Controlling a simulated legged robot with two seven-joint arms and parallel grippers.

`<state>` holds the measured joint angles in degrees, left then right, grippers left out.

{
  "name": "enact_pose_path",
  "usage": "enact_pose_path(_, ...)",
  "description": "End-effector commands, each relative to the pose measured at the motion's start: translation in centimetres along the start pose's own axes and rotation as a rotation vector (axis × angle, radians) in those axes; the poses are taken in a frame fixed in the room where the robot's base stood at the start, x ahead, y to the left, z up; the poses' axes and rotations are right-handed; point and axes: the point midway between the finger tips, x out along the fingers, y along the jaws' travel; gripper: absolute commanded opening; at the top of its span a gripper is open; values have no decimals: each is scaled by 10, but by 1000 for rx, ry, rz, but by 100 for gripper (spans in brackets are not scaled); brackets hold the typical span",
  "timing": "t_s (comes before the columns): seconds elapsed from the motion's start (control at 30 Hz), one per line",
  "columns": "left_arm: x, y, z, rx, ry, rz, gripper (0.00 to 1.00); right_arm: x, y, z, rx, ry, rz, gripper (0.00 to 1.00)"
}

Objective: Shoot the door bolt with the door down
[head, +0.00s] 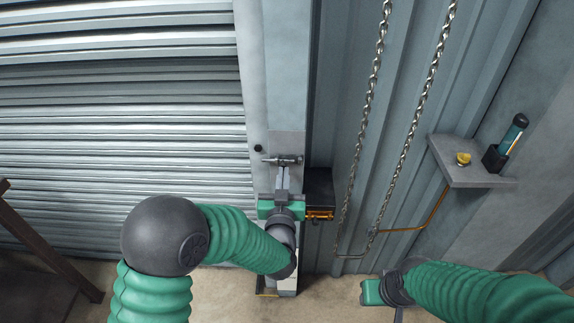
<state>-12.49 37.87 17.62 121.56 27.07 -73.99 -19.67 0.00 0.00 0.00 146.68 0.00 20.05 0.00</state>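The grey slatted roller door (120,125) fills the left side, its slats running down to near the floor; my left arm hides part of its lower edge. The door bolt (283,160) is a short metal rod lying level on a plate on the grey door post. My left gripper (283,170) points up the post with its fingers at the bolt's underside. The fingers look close together, but I cannot tell whether they grip it. My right gripper (372,292) is low at the right of centre, away from the bolt; its fingers are not clear.
A dark box with an orange latch-like part (320,214) sits right beside my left gripper. Two hanging chains (412,130) run down the wall. A small shelf (480,178) holds a yellow knob and a torch-like tool. A brown frame stands at lower left.

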Motion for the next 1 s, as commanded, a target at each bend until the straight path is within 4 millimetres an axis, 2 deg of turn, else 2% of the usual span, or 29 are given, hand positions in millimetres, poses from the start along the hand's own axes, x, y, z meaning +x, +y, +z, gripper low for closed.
enact_pose_path(0.03, 8, -7, -14, -5, 35, -18, 0, -1, 0, 0, 0, 0, 0, 42)
enact_pose_path(0.1, 8, -7, -14, -5, 35, -18, 0, -1, 0, 0, 0, 0, 0, 42)
enact_pose_path(0.3, 7, -7, -14, -4, 35, -18, 26, -1, 0, 0, 0, 0, 0, 42)
enact_pose_path(0.33, 7, -7, -14, -4, 35, -18, 28, -1, 0, 0, 0, 0, 0, 42)
enact_pose_path(1.0, -37, -3, -10, -6, 25, -11, 28, 2, 0, 0, 0, 0, 0, 42)
